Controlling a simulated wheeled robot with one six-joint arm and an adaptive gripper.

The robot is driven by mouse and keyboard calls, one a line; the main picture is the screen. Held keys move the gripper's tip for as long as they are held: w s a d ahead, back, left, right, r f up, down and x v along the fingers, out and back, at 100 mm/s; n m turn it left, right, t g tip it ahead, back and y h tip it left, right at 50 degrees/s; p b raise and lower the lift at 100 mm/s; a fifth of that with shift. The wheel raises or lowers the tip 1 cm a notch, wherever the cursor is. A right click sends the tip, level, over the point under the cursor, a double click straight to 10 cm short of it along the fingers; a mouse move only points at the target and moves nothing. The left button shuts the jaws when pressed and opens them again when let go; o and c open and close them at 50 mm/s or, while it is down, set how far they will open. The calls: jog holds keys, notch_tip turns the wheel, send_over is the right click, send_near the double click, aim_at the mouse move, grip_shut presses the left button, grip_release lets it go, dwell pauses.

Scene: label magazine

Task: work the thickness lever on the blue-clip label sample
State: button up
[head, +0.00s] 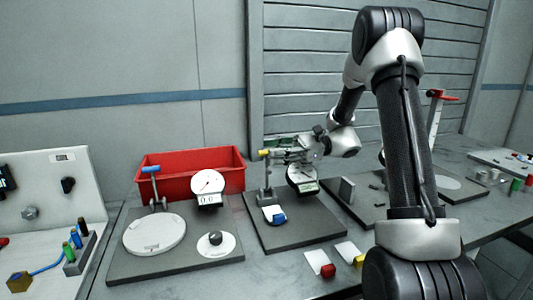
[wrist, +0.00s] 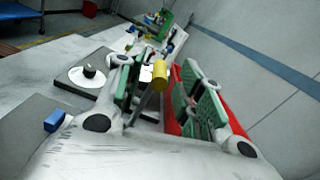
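The blue clip (head: 279,218) holds a white label sample (head: 268,211) on the dark plate of the thickness gauge, below its dial (head: 302,178). The blue clip also shows at lower left in the wrist view (wrist: 57,120). The gauge's lever has a yellow handle (head: 264,153) on a grey post; the handle (wrist: 159,76) and its rod show between my fingers in the wrist view. My gripper (head: 279,151) is at the lever's height, beside the handle. Its green-padded fingers (wrist: 158,92) are apart, open around the handle, with no clear contact. My gripper partly hides the lever arm.
A red bin (head: 190,160) stands behind. To the left is another plate with a white disc (head: 153,234), a blue-handled lever (head: 150,169) and a dial (head: 208,186). Samples with red (head: 327,271) and yellow (head: 359,261) clips lie at the front.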

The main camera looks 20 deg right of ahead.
aim_at(267, 152)
jog(key=shift+a, duration=1.2)
jog(key=shift+c, duration=0.4)
grip_shut()
jog(key=shift+s+a, duration=0.1)
